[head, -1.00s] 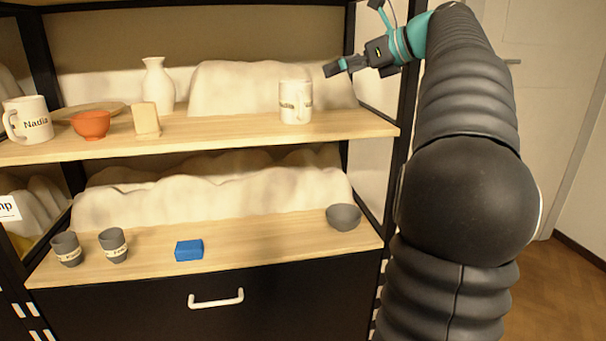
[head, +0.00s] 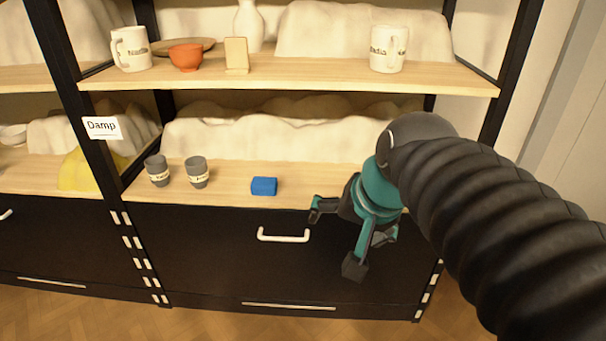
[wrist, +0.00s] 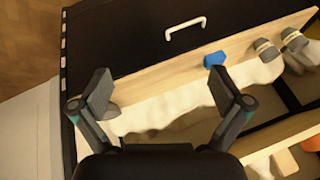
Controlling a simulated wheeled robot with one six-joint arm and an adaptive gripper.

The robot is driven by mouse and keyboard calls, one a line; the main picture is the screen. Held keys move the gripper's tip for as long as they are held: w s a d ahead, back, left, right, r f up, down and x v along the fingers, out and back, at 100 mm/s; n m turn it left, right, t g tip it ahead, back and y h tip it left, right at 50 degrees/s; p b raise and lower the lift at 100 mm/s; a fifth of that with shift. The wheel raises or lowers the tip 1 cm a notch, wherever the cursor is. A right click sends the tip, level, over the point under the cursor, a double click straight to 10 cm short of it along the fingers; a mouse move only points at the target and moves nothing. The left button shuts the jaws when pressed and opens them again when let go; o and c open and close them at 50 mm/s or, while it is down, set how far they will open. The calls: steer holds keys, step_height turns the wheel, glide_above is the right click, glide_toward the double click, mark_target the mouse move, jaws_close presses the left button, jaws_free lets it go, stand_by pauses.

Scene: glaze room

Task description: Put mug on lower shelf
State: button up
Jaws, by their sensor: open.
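Two white mugs stand on the upper shelf (head: 300,72). The left mug (head: 131,48) has its handle to the left. The lower shelf (head: 232,178) carries two grey cups and a blue block. My gripper (head: 337,240) is open and empty, in front of the dark drawer front, lower in the picture than the lower shelf's edge. In the wrist view my gripper (wrist: 165,98) has its fingers wide apart, with the lower shelf (wrist: 165,82) beyond them.
Grey cups (head: 158,171) (head: 196,172) and the blue block (head: 264,186) sit left and centre on the lower shelf. An orange bowl (head: 186,57) stands above. A drawer handle (head: 284,236) protrudes.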

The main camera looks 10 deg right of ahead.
steer(key=s+f+n+h, duration=0.1)
steer(key=s+f+n, duration=0.4)
steer(key=f, duration=0.1)
steer(key=shift+a+n, duration=0.2)
steer(key=shift+n, duration=0.1)
